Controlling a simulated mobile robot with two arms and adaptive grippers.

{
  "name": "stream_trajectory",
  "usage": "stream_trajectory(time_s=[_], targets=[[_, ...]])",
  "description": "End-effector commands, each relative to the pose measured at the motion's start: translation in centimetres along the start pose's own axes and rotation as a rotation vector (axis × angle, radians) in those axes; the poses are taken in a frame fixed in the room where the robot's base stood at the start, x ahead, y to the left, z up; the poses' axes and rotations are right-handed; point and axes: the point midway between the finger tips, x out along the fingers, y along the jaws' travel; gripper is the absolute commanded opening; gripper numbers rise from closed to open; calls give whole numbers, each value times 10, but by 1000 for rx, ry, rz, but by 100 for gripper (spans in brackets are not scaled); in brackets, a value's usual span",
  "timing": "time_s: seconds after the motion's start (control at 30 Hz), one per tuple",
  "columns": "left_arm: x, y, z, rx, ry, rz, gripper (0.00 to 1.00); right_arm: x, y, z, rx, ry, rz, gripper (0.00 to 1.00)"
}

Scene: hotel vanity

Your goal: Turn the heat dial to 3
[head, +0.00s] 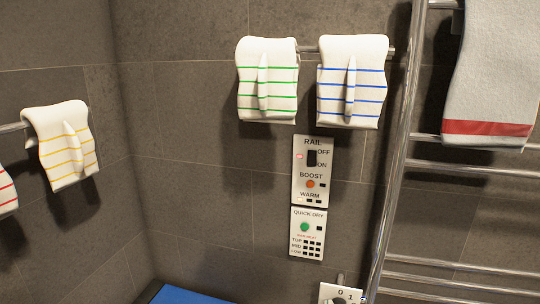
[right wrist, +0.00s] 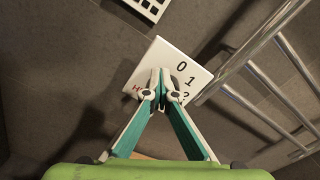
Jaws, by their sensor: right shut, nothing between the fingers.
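The heat dial's white plate (right wrist: 165,54) is in the middle of the right wrist view, tilted in the picture. The numbers 0 and 1 show on it, with part of a 2 and a red letter H. My right gripper (right wrist: 162,76) is shut and empty, its fingertips in front of the plate. They hide the knob in that view, and I cannot tell whether they touch it. The plate's top also shows at the bottom edge of the head view (head: 328,291), with 0 and 1 and part of a grey knob. The dial's setting cannot be read. My left gripper is not in view.
A rail and boost panel (head: 299,190) and a quick dry panel (head: 297,245) are on the tiled wall above the dial. A chrome towel rack (head: 396,150) stands close to the dial's right. Striped towels (head: 268,80) hang above. Bare wall lies left of the panels.

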Motion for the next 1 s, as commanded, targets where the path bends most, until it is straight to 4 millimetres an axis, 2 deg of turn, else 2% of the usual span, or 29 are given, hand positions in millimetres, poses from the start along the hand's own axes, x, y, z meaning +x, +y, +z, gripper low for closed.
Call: stream_trajectory(time_s=[0.03,1.0], targets=[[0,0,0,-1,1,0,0,4,-6,1,-1,-1,-13,0],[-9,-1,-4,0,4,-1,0,0,-22,-2,-4,11,-4,0]])
